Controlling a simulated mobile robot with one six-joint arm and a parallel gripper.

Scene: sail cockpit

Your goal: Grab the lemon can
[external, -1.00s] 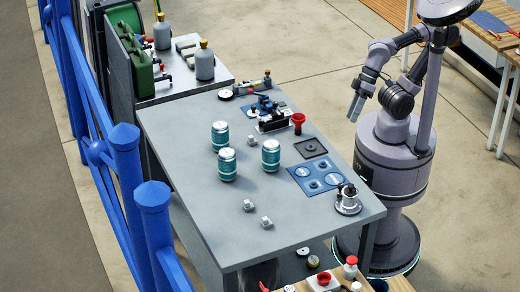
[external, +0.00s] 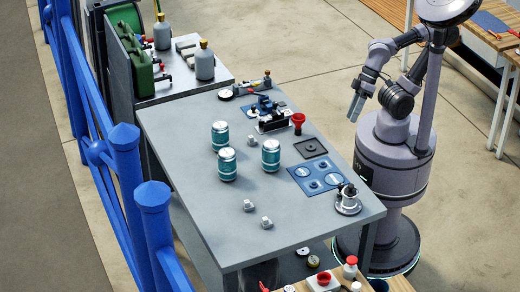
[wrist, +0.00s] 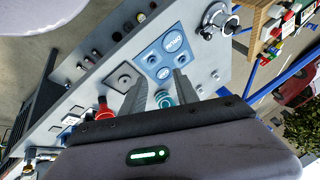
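Three teal cans with silver tops stand upright on the grey table: one at the back left (external: 220,137), one at the front left (external: 227,165) and one at the right (external: 271,156). Their labels are too small to read, so I cannot tell which is the lemon can. My gripper (external: 354,107) hangs in the air off the table's right side, apart from the cans. In the wrist view its two fingers (wrist: 160,85) are spread with nothing held, and a teal can (wrist: 163,98) shows beyond and between them, partly hidden by the gripper body.
The grey table (external: 190,215) also carries a blue panel (external: 316,176), a dark square plate (external: 310,148), a red funnel (external: 298,122), a metal fitting (external: 348,200) and two small silver pieces near the front. A blue railing (external: 125,175) runs along the left.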

